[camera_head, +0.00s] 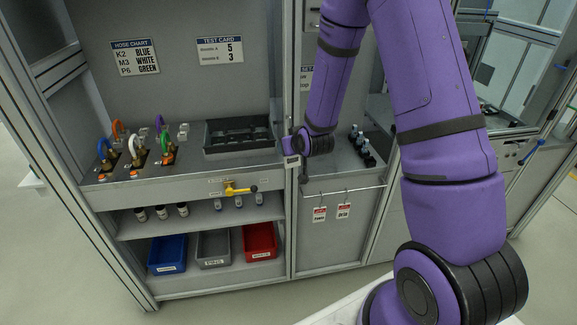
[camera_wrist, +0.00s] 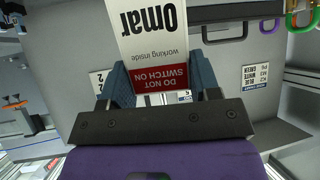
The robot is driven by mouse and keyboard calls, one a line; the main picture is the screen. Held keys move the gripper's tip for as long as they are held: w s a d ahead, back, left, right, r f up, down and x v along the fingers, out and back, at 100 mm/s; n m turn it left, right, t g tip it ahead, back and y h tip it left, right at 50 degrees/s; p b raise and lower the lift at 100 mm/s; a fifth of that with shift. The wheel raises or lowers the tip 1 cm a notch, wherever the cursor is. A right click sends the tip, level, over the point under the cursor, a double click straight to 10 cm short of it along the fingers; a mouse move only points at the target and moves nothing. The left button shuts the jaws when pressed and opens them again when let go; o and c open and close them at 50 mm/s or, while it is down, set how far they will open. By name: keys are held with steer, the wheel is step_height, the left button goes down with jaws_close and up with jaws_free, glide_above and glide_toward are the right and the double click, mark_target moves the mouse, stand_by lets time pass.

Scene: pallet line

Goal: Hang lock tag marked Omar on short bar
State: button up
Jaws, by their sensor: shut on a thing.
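The lock tag marked Omar (camera_wrist: 152,32) fills the upper middle of the wrist view, upside down, white with a red DO NOT SWITCH ON band. My gripper (camera_wrist: 163,80) is shut on its red end between two blue-grey fingers. In the head view my gripper (camera_head: 292,148) is at the cabinet's middle post, right of the black tray; the tag's lettering cannot be read there. A thin metal bar (camera_head: 364,188) runs along the right counter's front, below and right of my gripper. I cannot tell whether it is the short bar.
Two other red-and-white tags (camera_head: 319,213) (camera_head: 343,210) hang from that bar by hooks. The black tray (camera_head: 240,149) and coloured hoses (camera_head: 135,150) stand on the left counter. A yellow valve handle (camera_head: 240,188) sticks out at its front.

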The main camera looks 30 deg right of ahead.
steer(key=s+d+r+m+g+h, duration=0.15)
steer(key=s+r, duration=0.25)
steer(key=r, duration=0.5)
steer(key=s+d+r, duration=0.3)
steer(key=s+r, duration=0.2)
steer(key=r, duration=0.4)
steer(key=s+d+r+m+g, duration=0.15)
steer(key=s+r, duration=0.25)
steer(key=r, duration=0.5)
steer(key=w+d+f, duration=0.1)
steer(key=w+d, duration=0.3)
steer(key=w, duration=0.7)
steer(key=shift+w+f+n+t, duration=0.15)
steer(key=shift+f+n+t, duration=0.15)
steer(key=shift+t, duration=0.1)
stand_by(0.4)
steer(key=o, duration=1.1)
steer(key=shift+a+r, duration=0.1)
